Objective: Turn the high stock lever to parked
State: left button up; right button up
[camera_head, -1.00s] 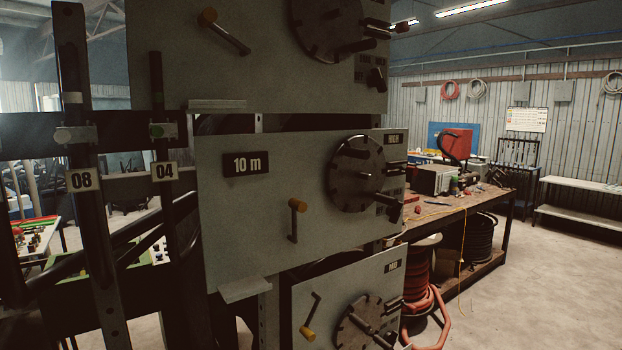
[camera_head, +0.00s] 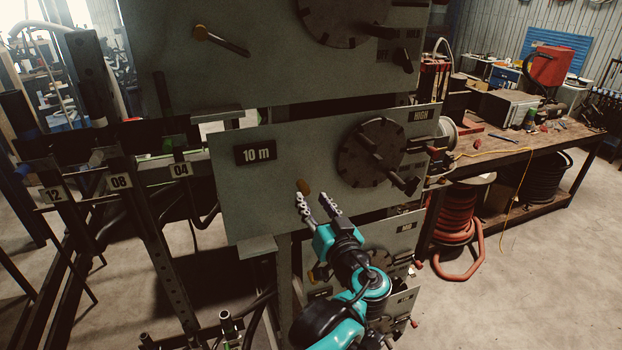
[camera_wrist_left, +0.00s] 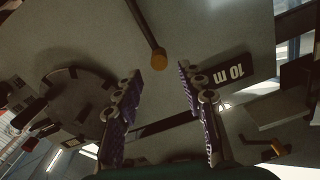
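The middle grey panel (camera_head: 290,150), labelled HIGH at its top right, carries a "10 m" plate (camera_head: 256,152). Near its lower middle is a crank-like lever with an orange-brown knob (camera_head: 304,187); its metal arm shows in the left wrist view (camera_wrist_left: 147,28), where the picture is upside down. A black lever (camera_head: 405,183) sits by the round dial (camera_head: 368,152); I cannot tell which lever is the stock one. My left gripper (camera_head: 314,200) is open and empty, with its fingertips just below the knob and partly hiding the crank. My right gripper is out of view.
Similar panels stand above (camera_head: 260,60) and below (camera_head: 405,235), each with its own dial. Hose racks tagged 12, 08 and 04 (camera_head: 180,170) stand at the left. A workbench (camera_head: 530,150) with tools and a red hose reel (camera_head: 462,215) is at the right.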

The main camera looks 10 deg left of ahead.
aim_at(307, 191)
pick_arm(q)
jog(key=p+x, duration=0.1)
jog(key=x, duration=0.5)
jog(key=shift+w, duration=0.15)
jog(key=shift+a, duration=0.2)
grip_shut()
